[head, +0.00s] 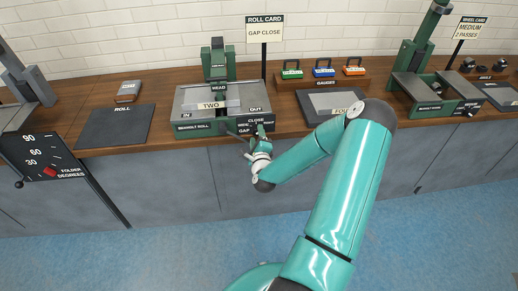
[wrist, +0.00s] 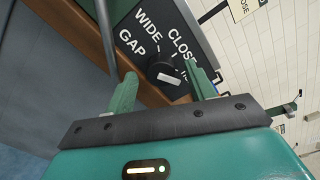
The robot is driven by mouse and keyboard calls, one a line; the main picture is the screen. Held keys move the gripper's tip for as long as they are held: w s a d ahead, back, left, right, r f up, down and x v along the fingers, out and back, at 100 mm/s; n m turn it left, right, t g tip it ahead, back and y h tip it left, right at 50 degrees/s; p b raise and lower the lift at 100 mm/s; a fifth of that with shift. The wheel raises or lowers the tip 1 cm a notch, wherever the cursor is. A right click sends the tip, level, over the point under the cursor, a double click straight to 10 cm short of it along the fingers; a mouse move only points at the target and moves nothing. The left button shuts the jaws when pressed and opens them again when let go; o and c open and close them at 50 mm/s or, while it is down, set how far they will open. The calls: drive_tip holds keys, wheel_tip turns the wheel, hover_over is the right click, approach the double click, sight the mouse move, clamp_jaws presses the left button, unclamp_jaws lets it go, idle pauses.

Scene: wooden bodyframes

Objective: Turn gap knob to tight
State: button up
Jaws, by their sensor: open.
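The gap knob (wrist: 163,67) is a dark round knob with a white mark, on a dark panel lettered GAP, WIDE and CLOSE; a further label is mostly hidden behind a finger. The white mark is on the knob's lower side in the wrist view; I cannot tell surely which setting it marks. My gripper (wrist: 160,80) is open, its two green fingers on either side of the knob in the picture; contact is not clear. In the head view my gripper (head: 257,136) is at the front right of the bearing roll machine (head: 194,127), largely covering the knob.
A roll card sign (head: 264,30) reading GAP CLOSE stands behind the machine. A block marked TWO (head: 211,105) lies on the machine. A dark rod (wrist: 105,35) runs beside the panel. Gauges (head: 323,71) and a grey tray (head: 335,103) are to the right; a roll mat (head: 115,126) is left.

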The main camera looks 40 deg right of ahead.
drive_tip(key=v, duration=1.3)
drive_tip(key=shift+w, duration=0.15)
drive_tip(key=w+a+r+n+g+y, duration=0.25)
drive_tip(key=w+a+n+y, duration=0.4)
drive_tip(key=n, duration=0.65)
drive_tip(key=a+r+n+g+y, duration=0.1)
drive_tip(key=a+r+n+g, duration=0.2)
drive_tip(key=a+r+n, duration=0.4)
drive_tip(key=s+a+r+n+g+y, duration=0.1)
drive_tip(key=s+a+r+n+g, duration=0.1)
drive_tip(key=s+a+r+n, duration=0.3)
drive_tip(key=s+a+r+n+g+y, duration=0.1)
drive_tip(key=s+a+r+n, duration=0.3)
drive_tip(key=s+a+r, duration=0.5)
drive_tip(key=s+r+g, duration=0.1)
drive_tip(key=s+r, duration=0.3)
drive_tip(key=s, duration=0.1)
drive_tip(key=shift+r+n, duration=0.15)
drive_tip(key=shift+n, duration=0.25)
